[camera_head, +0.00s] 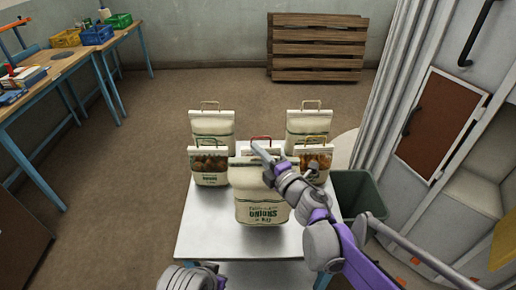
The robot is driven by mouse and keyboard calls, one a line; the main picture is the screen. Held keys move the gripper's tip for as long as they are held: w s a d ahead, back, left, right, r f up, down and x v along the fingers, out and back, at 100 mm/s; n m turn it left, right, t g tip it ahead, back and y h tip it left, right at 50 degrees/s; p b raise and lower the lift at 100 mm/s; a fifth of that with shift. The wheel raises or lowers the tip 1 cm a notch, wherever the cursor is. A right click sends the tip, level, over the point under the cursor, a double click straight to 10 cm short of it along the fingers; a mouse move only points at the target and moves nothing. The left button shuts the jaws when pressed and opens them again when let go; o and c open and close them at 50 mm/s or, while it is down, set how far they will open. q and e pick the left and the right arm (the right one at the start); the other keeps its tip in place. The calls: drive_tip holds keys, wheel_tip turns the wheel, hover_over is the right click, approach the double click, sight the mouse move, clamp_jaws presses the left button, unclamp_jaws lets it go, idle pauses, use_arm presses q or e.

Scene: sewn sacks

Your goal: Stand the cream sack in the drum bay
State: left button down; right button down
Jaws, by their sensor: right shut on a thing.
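A cream sack (262,206) with green "ONIONS" lettering is at the front middle of the white table (205,237), upright. My right gripper (266,164) is shut at its top, in front of the sack's upper right part; the sack's handle is hidden behind the gripper. I cannot tell whether its base touches the table. Of my left arm only a part shows at the bottom edge; its gripper is out of view. I cannot make out for certain which place is the drum bay.
Behind stand several cream sacks: two with photo bands, left (209,167) and right (313,160), two plainer ones, back left (212,124) and back right (309,122), and a red-handled one (260,146). A dark green bin (362,192) and white cabinet (470,175) are right.

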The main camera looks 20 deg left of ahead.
sight(261, 169)
drive_tip(key=shift+f, duration=2.45)
drive_tip(key=shift+f+b, duration=0.15)
drive_tip(key=shift+b, duration=0.15)
drive_tip(key=c, duration=1)
unclamp_jaws()
drive_tip(key=shift+o, duration=0.2)
